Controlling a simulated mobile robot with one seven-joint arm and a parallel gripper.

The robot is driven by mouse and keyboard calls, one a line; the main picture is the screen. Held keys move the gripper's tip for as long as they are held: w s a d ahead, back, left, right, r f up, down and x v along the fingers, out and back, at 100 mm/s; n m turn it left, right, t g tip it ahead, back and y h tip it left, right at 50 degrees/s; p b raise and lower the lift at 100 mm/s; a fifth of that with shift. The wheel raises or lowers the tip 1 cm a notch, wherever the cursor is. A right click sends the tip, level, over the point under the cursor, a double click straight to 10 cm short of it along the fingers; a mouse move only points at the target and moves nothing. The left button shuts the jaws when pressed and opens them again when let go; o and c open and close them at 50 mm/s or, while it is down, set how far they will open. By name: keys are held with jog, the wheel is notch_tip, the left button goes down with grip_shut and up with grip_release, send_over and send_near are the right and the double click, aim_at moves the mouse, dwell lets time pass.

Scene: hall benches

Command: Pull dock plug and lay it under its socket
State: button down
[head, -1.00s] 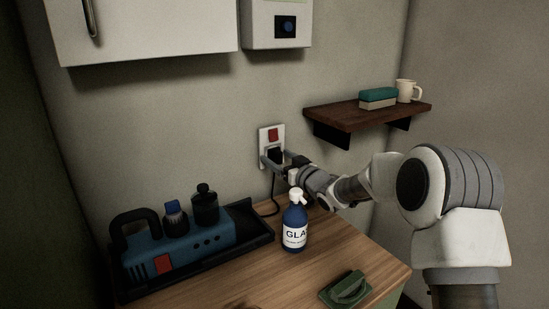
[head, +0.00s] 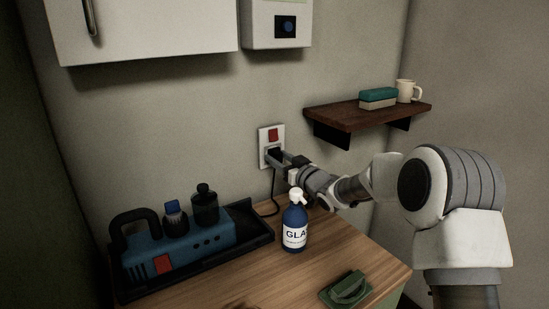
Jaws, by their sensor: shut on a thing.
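The wall socket (head: 264,149) is a pale plate with a red switch, mounted on the wall above the bench. The black dock plug (head: 276,154) is at the lower part of the plate. My gripper (head: 281,160) is shut on the plug, reaching in from the right. Whether the plug's pins are clear of the socket is too small to tell. A dark cord (head: 274,193) hangs from the plug to the bench, behind the bottle. The dock (head: 180,240) is a blue unit with a black handle in a black tray at the left.
A blue spray bottle (head: 295,224) stands on the wooden bench (head: 263,271) just below my gripper. A green scrubber (head: 347,288) lies near the front edge. A wall shelf (head: 362,115) with an eraser-like block and mug is above my forearm. Bare bench shows right of the bottle.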

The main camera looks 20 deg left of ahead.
aim_at(281, 159)
jog(key=shift+s+d, duration=0.1)
jog(key=shift+b+v, duration=0.55)
jog(key=shift+v, duration=2.3)
jog(key=shift+p, duration=0.3)
